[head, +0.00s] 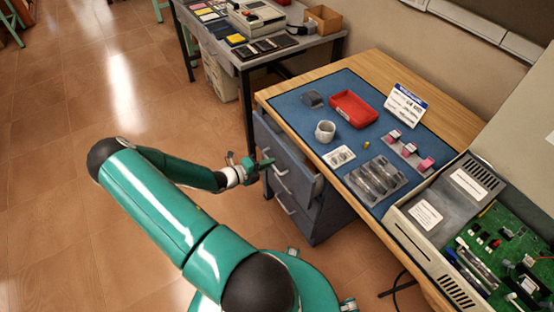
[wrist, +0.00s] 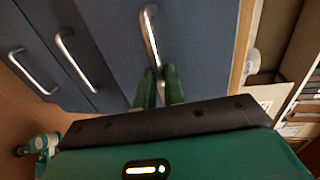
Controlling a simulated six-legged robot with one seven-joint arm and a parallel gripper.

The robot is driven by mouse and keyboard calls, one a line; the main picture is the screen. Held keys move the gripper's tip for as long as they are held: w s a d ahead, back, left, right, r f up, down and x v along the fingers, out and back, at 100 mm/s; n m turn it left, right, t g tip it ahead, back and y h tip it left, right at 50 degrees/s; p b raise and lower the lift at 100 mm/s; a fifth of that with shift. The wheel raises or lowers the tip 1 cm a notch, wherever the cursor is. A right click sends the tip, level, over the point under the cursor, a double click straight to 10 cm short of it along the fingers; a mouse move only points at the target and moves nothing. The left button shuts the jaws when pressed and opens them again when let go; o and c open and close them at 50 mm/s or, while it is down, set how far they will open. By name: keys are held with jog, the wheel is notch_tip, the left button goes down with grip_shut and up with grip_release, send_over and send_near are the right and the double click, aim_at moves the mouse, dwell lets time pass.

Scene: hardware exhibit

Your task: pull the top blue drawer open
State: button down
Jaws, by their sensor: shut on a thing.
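The blue drawer unit (head: 308,208) stands under the wooden table, with several drawers that have silver bar handles. In the wrist view the top blue drawer (wrist: 198,45) is the rightmost front, nearest the tabletop edge. My gripper (wrist: 159,75) has its two green fingers on either side of the lower end of that drawer's handle (wrist: 149,32), shut on it. In the head view my gripper (head: 262,165) is at the upper part of the drawer fronts and hides part of the top handle.
The wooden table (head: 378,68) above carries a blue mat (head: 290,110), a red tray (head: 354,108), a grey cup (head: 325,131) and an opened device with a green circuit board (head: 515,245). A second table (head: 297,52) stands behind. The floor (head: 60,190) at left is clear.

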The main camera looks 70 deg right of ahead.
jog(key=f+v, duration=0.2)
jog(key=v, duration=1)
jog(key=w+f+v, duration=0.1)
jog(key=f+v, duration=0.2)
jog(key=v, duration=0.8)
jog(key=shift+w+a+r, duration=0.15)
jog(key=shift+w+a, duration=0.05)
jog(key=shift+a, duration=0.4)
jog(key=c, duration=1.5)
grip_release()
jog(key=v, duration=1.3)
jog(key=shift+w+a, duration=0.25)
jog(key=shift+w, duration=0.05)
jog(key=shift+r, duration=0.15)
